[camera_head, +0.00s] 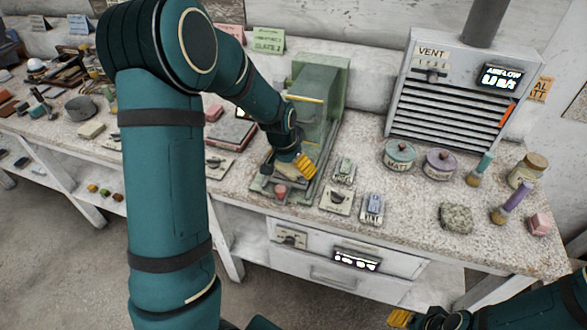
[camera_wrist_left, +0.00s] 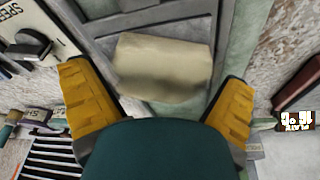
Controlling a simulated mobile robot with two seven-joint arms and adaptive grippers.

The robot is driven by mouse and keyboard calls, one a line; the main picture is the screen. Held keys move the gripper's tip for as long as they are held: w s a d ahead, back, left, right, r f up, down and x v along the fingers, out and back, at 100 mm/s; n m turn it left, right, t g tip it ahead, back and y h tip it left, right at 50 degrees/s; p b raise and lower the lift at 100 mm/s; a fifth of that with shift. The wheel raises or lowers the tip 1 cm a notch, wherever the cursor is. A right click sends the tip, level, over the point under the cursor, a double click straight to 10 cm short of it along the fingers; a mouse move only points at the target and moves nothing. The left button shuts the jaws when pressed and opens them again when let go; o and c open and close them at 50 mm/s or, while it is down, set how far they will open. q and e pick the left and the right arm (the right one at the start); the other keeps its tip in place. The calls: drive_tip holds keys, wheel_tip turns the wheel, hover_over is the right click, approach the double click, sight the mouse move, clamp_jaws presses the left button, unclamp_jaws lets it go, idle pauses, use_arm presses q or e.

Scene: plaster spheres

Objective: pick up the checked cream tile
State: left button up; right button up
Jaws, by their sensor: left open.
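A cream block-like tile (camera_wrist_left: 163,68) lies on the grey bed of the green machine in the left wrist view; no check pattern can be made out on it. It also shows as a small pale patch (camera_head: 287,171) in the head view, partly hidden by my left gripper. My left gripper (camera_head: 300,166) is over the machine's bed, its yellow fingers spread. In the left wrist view, the open gripper (camera_wrist_left: 156,78) has one finger on each side of the tile, without visible contact. My right gripper (camera_head: 402,318) is low at the bottom edge, mostly cut off.
The green machine (camera_head: 318,95) rises close behind my left gripper. Switch boxes (camera_head: 337,200) stand right of its bed. A vent unit (camera_head: 450,95), lidded jars (camera_head: 398,155), brushes and a stone block (camera_head: 456,217) occupy the right bench. Another cream block (camera_head: 91,130) lies on the left bench.

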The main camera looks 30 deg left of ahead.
use_arm(q)
drive_tip(key=c, duration=1.2)
drive_tip(key=shift+c, duration=0.3)
